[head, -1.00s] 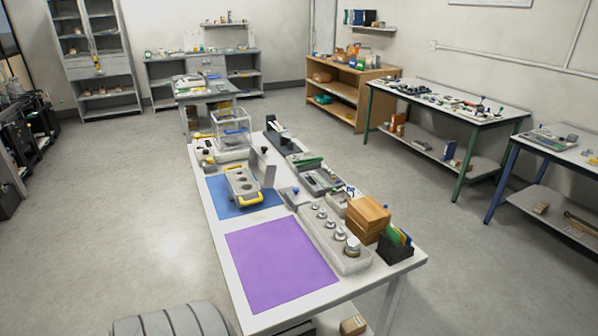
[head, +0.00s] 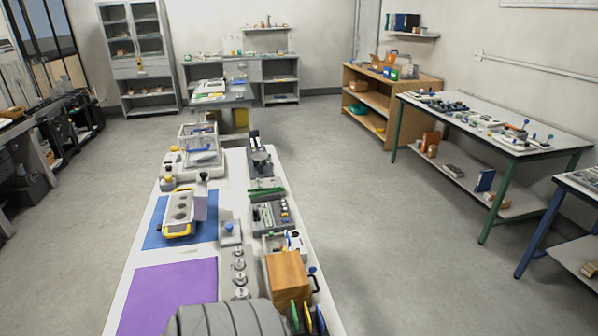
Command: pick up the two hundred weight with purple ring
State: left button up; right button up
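Several silvery knobbed weights stand in a row in a pale tray on the near table in the head view; one weight (head: 240,279) is near the middle of the row. They are small, and I cannot make out a purple ring or read a value on any of them. A grey block with round holes and yellow handles (head: 179,212) lies on a blue mat (head: 155,238). Neither of my grippers is in view. A grey ribbed shape at the bottom edge hides part of the table's near end.
A purple mat (head: 170,292) lies left of the weights and looks bare. A wooden box (head: 289,277) stands to their right. A clear-walled case (head: 199,143) is at the table's far end. Open floor (head: 390,230) lies to the right, before the green-legged table (head: 500,145).

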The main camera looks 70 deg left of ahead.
aim_at(240, 282)
jog(key=i, duration=0.6)
jog(key=u, duration=2.75)
